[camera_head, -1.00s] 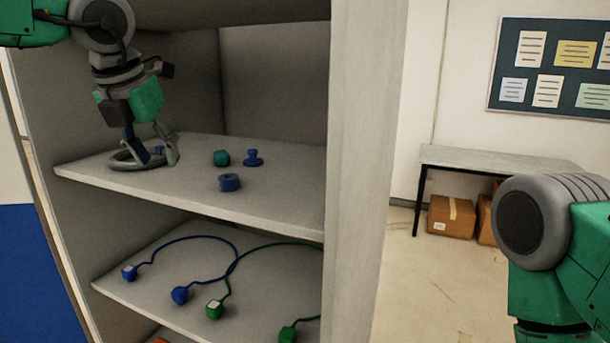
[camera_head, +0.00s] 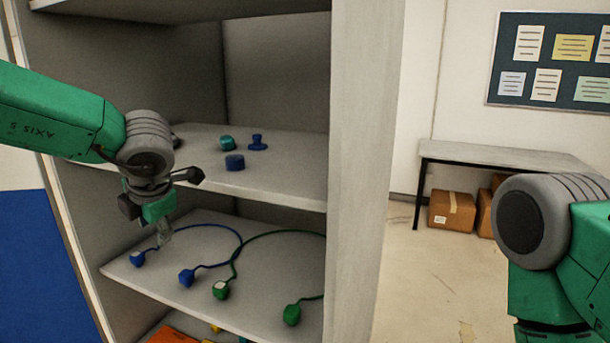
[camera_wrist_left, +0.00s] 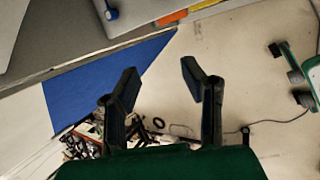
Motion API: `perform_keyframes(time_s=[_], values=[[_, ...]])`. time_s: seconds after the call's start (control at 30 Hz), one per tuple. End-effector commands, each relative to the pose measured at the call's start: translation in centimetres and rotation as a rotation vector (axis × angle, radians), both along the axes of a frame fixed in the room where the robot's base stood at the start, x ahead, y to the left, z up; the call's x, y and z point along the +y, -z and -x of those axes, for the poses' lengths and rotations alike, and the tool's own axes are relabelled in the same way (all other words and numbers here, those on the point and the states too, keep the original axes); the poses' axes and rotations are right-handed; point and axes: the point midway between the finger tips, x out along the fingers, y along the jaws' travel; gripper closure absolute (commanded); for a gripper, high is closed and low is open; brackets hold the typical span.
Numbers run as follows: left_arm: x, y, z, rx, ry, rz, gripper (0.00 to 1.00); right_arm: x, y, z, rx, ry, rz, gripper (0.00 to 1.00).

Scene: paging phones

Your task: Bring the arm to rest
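My left arm reaches in from the left of the head view, across the left front of the grey shelf unit (camera_head: 365,190). My left gripper (camera_head: 163,236) hangs fingers down, outside the upper shelf. It overlaps the left part of the lower shelf in the picture. The left wrist view shows its two dark fingers (camera_wrist_left: 160,78) spread apart with nothing between them and the floor beneath. My right arm shows at the right edge; its gripper is outside the frame. The left part of the upper shelf is hidden behind my left arm.
The upper shelf holds a teal knob (camera_head: 227,143), a blue peg (camera_head: 257,142) and a blue round piece (camera_head: 235,162). Blue and green cables with plugs (camera_head: 220,290) lie on the lower shelf. A table (camera_head: 500,157) with boxes (camera_head: 451,215) stands right. Floor between is clear.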

Motion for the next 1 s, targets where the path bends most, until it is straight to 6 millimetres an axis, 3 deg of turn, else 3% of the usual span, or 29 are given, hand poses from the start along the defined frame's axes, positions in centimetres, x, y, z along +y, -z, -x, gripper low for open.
perform_keyframes(time_s=[0.03, 0.17, 0.27, 0.4, 0.47, 0.6, 0.7, 0.8, 0.9, 1.0], values=[[0.4, 3.7, 0.3, 0.027, 0.073, -0.076, 0.63, 0.0, 1.0, 0.0, 0.000, 0.000, 0.000, 0.60], [1.3, 13.0, 1.6, 0.108, 0.364, -0.317, 0.63, 0.0, 2.8, 0.0, 0.001, 0.000, 0.000, 0.60], [1.5, 20.5, 3.9, 0.190, 0.656, -0.487, 0.63, 0.0, 4.3, 0.0, 0.001, 0.000, 0.000, 0.60], [0.9, 29.9, 9.0, 0.313, 1.088, -0.648, 0.63, 0.0, 6.3, 0.0, 0.001, 0.000, 0.000, 0.60], [0.6, 33.5, 11.9, 0.364, 1.276, -0.688, 0.63, 0.0, 7.0, 0.0, 0.001, 0.000, 0.000, 0.60], [0.1, 40.7, 19.6, 0.469, 1.716, -0.717, 0.63, 0.0, 8.8, 0.0, 0.001, 0.000, 0.000, 0.60], [-0.1, 44.3, 25.6, 0.525, 2.008, -0.685, 0.63, 0.0, 9.9, 0.0, 0.001, 0.000, 0.000, 0.60], [0.0, 46.5, 30.8, 0.555, 2.244, -0.630, 0.63, 0.0, 10.7, 0.0, 0.001, 0.000, 0.000, 0.60], [0.1, 47.5, 34.7, 0.565, 2.410, -0.575, 0.63, 0.0, 11.2, 0.0, 0.000, 0.000, 0.000, 0.60], [0.3, 47.8, 36.8, 0.566, 2.499, -0.538, 0.63, 0.0, 11.4, 0.0, 0.000, 0.000, 0.000, 0.60]])
